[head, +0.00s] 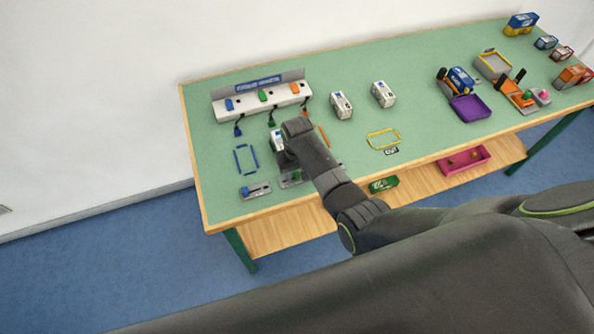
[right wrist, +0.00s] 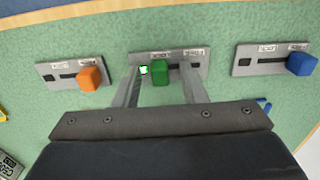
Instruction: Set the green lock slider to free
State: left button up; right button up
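The green lock slider (right wrist: 160,72) is a green block on a grey plate (right wrist: 202,64) with a dark slot and two small labels. In the right wrist view the block sits left of the plate's middle, and the slot shows to its right. A small bright patch lies just left of it. My right gripper (right wrist: 163,82) is open, with one finger on each side of the block and gaps between. In the head view my right wrist hides the fingers, and part of the green slider's plate (head: 290,179) shows beside the arm. My left gripper is not in view.
An orange slider (right wrist: 89,78) and a blue slider (right wrist: 301,64) flank the green one. A white box (head: 277,140) stands close beside my right wrist. Two more white boxes (head: 341,105) (head: 383,94) and a rack (head: 262,100) with coloured plugs stand farther back on the green table (head: 420,110).

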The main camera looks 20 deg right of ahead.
aim_at(283, 182)
grip_shut()
jog(key=a, duration=0.4)
jog(key=shift+a, duration=0.2)
jog(key=shift+c, duration=1.7)
grip_release()
jog(key=o, duration=0.3)
jog(key=shift+a, duration=0.1)
jog(key=shift+o, duration=0.2)
jog(key=shift+r, duration=0.1)
